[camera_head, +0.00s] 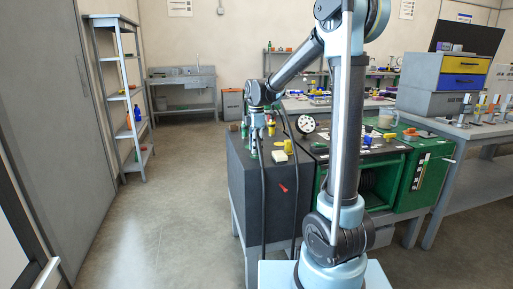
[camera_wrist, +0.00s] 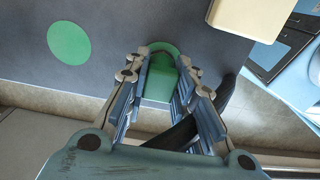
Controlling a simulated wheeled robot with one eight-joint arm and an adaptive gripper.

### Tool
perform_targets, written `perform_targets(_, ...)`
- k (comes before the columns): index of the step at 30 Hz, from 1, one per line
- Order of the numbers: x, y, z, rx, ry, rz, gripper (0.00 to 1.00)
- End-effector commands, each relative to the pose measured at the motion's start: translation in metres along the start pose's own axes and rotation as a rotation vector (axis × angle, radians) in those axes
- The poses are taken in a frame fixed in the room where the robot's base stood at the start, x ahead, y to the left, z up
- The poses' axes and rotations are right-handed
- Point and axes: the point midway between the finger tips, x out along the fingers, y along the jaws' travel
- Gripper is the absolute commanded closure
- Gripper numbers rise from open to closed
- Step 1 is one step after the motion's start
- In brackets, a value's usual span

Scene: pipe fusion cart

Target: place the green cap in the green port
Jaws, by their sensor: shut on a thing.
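In the wrist view my gripper (camera_wrist: 163,66) is closed around a green cap (camera_wrist: 160,80). The cap has a rounded top and sits between the two fingers, which cover its sides. A flat green circle (camera_wrist: 69,43), which looks like the green port, lies on the dark grey top, left of the cap and apart from it. In the head view my gripper (camera_head: 256,138) is low over the far left part of the dark cart top. I cannot tell whether the cap touches the surface.
A cream block (camera_head: 279,156) stands close to the right of my gripper. A yellow cap (camera_head: 288,146), a red pointed piece (camera_head: 283,187) and a round gauge (camera_head: 307,124) are also on the cart. Black cables hang down the cart's front. The near cart top is mostly clear.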

Motion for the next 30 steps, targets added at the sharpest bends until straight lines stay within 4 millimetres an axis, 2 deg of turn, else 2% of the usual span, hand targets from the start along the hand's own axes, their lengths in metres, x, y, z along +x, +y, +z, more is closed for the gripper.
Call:
perform_targets(1,0.001,0.000,0.000,0.000,0.000,0.000,0.72)
perform_targets(3,0.000,0.000,0.000,0.000,0.000,0.000,0.56)
perform_targets(13,0.000,0.000,-0.001,-0.001,0.000,0.000,0.56)
perform_targets(17,-0.007,0.000,-0.001,-0.002,0.000,0.000,0.56)
perform_targets(23,-0.034,0.000,-0.001,-0.002,0.000,0.000,0.56)
perform_targets(30,-0.078,0.000,-0.002,-0.002,0.000,0.000,0.56)
